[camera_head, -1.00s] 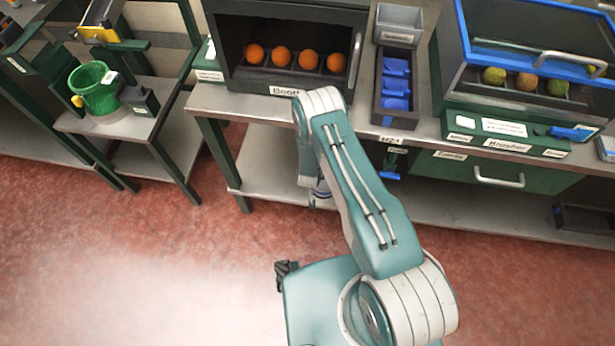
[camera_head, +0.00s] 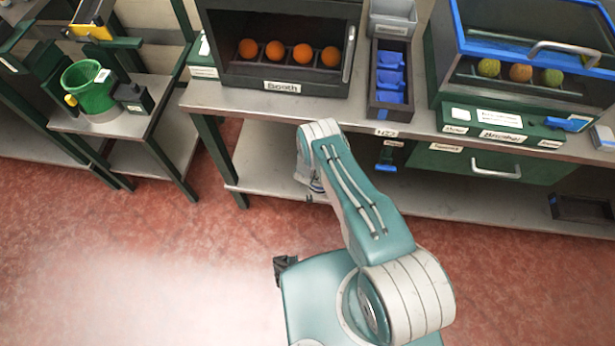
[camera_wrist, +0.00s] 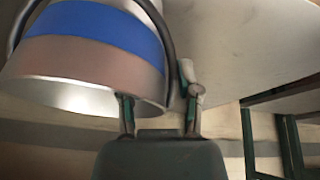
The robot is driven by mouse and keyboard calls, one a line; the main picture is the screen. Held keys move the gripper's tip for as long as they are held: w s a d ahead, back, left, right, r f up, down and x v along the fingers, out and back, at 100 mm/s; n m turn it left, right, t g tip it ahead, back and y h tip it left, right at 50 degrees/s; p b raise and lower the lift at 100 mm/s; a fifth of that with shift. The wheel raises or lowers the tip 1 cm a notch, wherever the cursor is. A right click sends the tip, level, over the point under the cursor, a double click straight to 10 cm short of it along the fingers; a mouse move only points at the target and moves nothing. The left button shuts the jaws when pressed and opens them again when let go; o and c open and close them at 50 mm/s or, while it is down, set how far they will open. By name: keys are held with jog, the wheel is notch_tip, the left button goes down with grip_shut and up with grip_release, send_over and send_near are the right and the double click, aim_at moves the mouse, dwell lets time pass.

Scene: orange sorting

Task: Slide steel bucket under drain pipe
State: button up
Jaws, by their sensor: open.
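In the wrist view the steel bucket (camera_wrist: 50,62) with a blue band fills the upper left. Its dark wire handle (camera_wrist: 166,45) arcs down its right side. My gripper (camera_wrist: 158,108) is open at the bucket's edge. The left finger overlaps the bucket, and the right finger is just past the handle, by a small pale piece; I cannot tell whether they touch. In the head view my arm hides the gripper and most of the bucket. I cannot make out a drain pipe for sure; a blue-handled fitting (camera_head: 386,160) hangs below the worktop.
The worktop (camera_head: 250,100) carries a booth (camera_head: 283,40) with several oranges, blue bins (camera_head: 390,80) and a blue-framed case (camera_head: 530,50). A lower shelf (camera_head: 265,165) runs underneath. A green basket (camera_head: 92,92) stands on a side table. Red floor is open at left.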

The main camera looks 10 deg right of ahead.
jog(key=shift+w+f, duration=0.2)
jog(key=shift+f, duration=0.3)
grip_shut()
jog(key=shift+d, duration=0.15)
